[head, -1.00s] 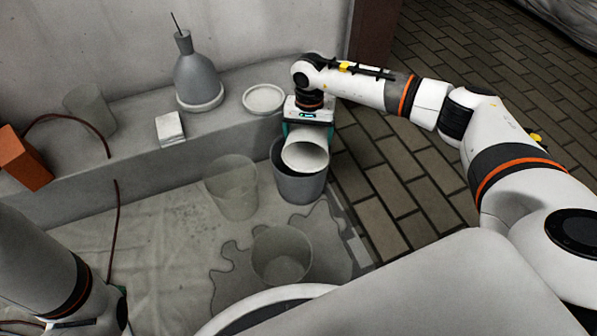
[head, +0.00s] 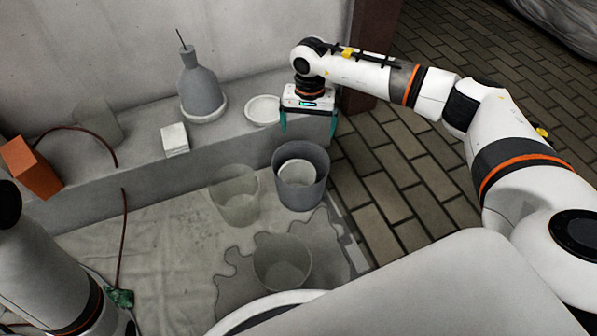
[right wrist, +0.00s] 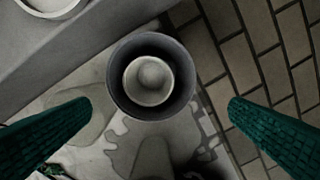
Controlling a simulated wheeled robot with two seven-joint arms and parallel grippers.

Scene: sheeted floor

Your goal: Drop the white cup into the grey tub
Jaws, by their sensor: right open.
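The white cup (head: 296,173) is inside the grey tub (head: 313,186), with its round opening facing up. The tub stands on the sheeted floor by the ledge. In the right wrist view the cup (right wrist: 148,82) sits within the rim of the tub (right wrist: 184,98). My right gripper (head: 309,127) is above the tub, open and empty, with its green fingers wide apart. My left arm comes in at the lower left, and a green part of my left gripper (head: 120,298) shows; its jaws are not clear.
Two translucent tubs (head: 236,197) (head: 283,264) stand on the sheet. The ledge bears a grey bottle (head: 201,92), a white dish (head: 263,109), a white block (head: 174,139) and an orange block (head: 31,166) with a dark red cord. Brick paving lies to the right.

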